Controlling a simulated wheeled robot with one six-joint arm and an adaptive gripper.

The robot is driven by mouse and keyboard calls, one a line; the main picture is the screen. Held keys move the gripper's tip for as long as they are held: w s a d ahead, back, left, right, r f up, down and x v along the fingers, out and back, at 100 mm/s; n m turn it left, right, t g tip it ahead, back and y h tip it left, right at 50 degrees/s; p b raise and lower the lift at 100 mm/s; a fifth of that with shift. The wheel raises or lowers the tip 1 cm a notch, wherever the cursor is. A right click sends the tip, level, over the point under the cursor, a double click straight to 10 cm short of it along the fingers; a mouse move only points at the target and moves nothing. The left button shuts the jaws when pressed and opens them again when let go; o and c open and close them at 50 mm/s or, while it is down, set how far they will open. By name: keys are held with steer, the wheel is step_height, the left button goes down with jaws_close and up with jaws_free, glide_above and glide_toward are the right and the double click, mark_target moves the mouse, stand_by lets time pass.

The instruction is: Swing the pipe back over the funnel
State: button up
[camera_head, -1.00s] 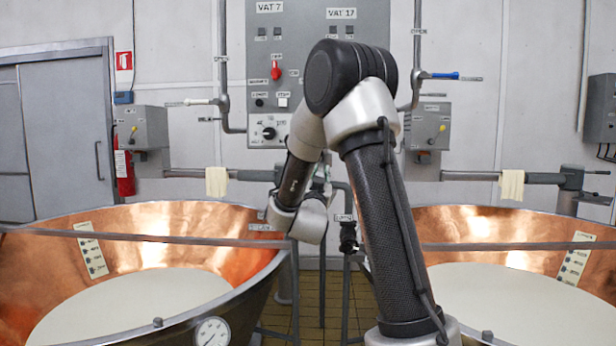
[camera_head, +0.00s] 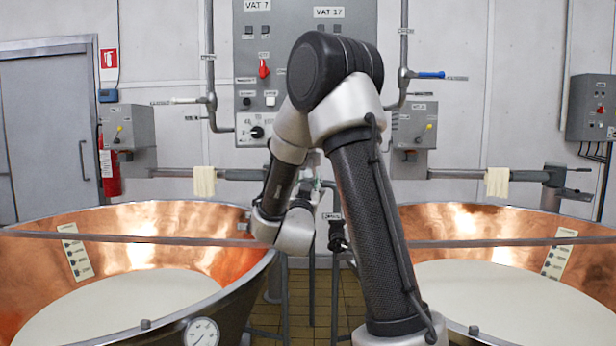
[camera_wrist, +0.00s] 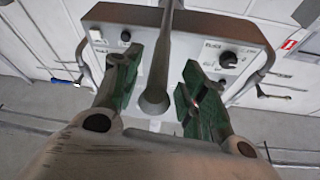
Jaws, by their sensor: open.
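In the wrist view a grey pipe (camera_wrist: 160,75) runs from the top edge to a wider rounded end between my finger pads. My gripper (camera_wrist: 158,92) is open, with one green pad on each side of that end. A gap shows on both sides, and I see no contact. In the head view my gripper is mostly hidden behind my arm, near the middle between the two vats. I cannot make out the funnel surely in either view.
A copper vat (camera_head: 140,215) with pale liquid stands left and another copper vat (camera_head: 480,222) right. A control panel (camera_head: 330,18) is on the wall behind my arm. Pale cloths hang on the left (camera_head: 204,181) and right wall bars (camera_head: 497,182). Tiled floor shows between the vats.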

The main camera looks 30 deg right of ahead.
steer(key=v, duration=0.8)
